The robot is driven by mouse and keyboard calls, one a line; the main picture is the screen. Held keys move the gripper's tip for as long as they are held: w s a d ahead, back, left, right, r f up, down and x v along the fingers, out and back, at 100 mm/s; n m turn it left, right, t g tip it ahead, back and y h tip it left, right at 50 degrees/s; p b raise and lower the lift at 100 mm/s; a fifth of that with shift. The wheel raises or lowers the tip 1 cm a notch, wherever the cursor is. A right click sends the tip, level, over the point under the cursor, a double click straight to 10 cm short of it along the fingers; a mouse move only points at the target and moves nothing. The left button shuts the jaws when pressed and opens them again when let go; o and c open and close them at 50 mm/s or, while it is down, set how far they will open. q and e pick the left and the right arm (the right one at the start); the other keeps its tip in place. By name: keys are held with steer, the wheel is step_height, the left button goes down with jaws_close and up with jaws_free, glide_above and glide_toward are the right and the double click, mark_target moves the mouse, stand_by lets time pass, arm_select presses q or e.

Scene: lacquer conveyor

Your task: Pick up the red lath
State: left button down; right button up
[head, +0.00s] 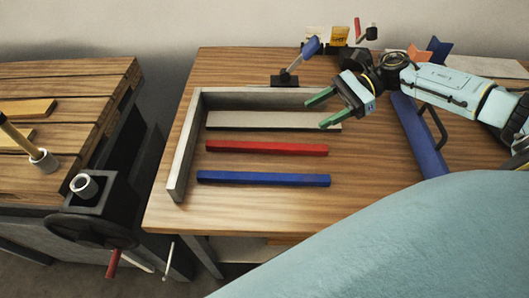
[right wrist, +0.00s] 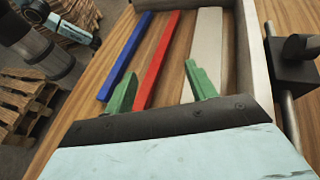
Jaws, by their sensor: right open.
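The red lath (head: 267,148) lies flat on the wooden table between a white lath (head: 245,121) behind it and a blue lath (head: 263,179) in front. My right gripper (head: 316,111) is open and empty, with green fingers, at the right end of the white lath, up and right of the red one. In the right wrist view the red lath (right wrist: 158,58) runs away from the gripper (right wrist: 160,85), its near end between the two fingers in the picture. I cannot tell the gripper's height above the table. My left gripper is not in the head view.
A grey L-shaped fence (head: 180,160) borders the laths at the left and back. A blue bar with a black handle (head: 418,135) lies to the right. A black clamp with a blue lever (head: 290,78) stands behind the fence. A workbench with a vise (head: 95,205) is at left.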

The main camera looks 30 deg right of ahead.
step_height(320, 180, down, 2)
steer(key=shift+f+b, duration=0.1)
steer(key=shift+b, duration=0.6)
steer(key=shift+a+f, duration=0.15)
steer(key=shift+a, duration=0.1)
glide_toward(268, 145)
steer(key=x, duration=0.3)
steer(key=shift+f, duration=0.3)
steer(key=shift+r+x, duration=0.15)
steer(key=shift+x, duration=1.25)
steer(key=shift+r+x, duration=0.1)
steer(key=shift+x, duration=1.3)
steer(key=shift+a, duration=0.1)
steer(key=shift+c, duration=0.5)
steer(key=c, duration=0.9)
